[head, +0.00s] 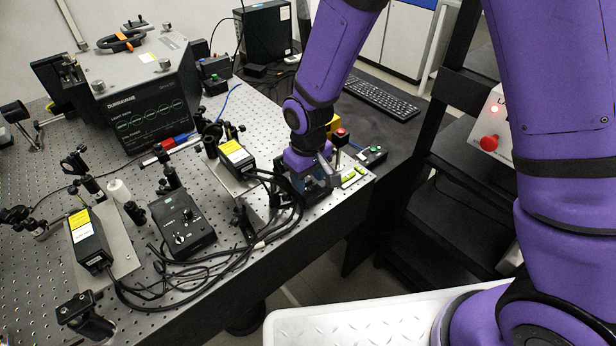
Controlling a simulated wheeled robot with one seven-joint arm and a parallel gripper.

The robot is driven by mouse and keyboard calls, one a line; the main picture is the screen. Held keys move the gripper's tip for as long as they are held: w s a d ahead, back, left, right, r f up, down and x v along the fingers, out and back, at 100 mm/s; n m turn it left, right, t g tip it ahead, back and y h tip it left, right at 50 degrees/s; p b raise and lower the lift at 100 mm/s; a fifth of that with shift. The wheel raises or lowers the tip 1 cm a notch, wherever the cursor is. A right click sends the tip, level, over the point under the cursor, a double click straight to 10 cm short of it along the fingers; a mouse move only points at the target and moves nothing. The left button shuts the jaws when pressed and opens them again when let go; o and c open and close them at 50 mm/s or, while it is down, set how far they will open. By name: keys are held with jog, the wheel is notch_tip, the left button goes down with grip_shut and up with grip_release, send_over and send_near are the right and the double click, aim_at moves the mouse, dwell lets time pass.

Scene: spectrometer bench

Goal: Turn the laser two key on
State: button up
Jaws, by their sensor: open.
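My gripper (316,182) is at the end of my purple arm, low over the right front corner of the optical bench (225,285). It is open, but its fingertips are small and partly hidden. A raised plate with a yellow-labelled laser box (236,155) is just left of it. A second laser box (90,240) with a yellow label is at the left front. A black control box (183,224) with a small knob lies between them. I cannot make out which key belongs to laser two; any key near my gripper is hidden by it.
Black cables (262,232) loop around the bench front, close to my gripper. A red button (341,135) and a small box with a green button (373,154) are just behind it. A large grey instrument (148,90) stands at back left. A keyboard (382,97) lies behind.

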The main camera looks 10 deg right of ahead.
aim_at(308, 181)
notch_tip(308, 181, up, 10)
jog(key=shift+r, duration=0.25)
dwell(0.6)
jog(key=s+d+r+m+t, duration=0.1)
jog(key=d+r+m, duration=0.1)
jog(key=d+r, duration=0.65)
jog(key=s+d+r+m+t, duration=0.4)
jog(key=s+d+r, duration=1)
jog(key=s+d, duration=0.2)
jog(key=shift+s+d+m, duration=0.25)
jog(key=shift+s+m, duration=0.05)
jog(key=shift+s, duration=0.75)
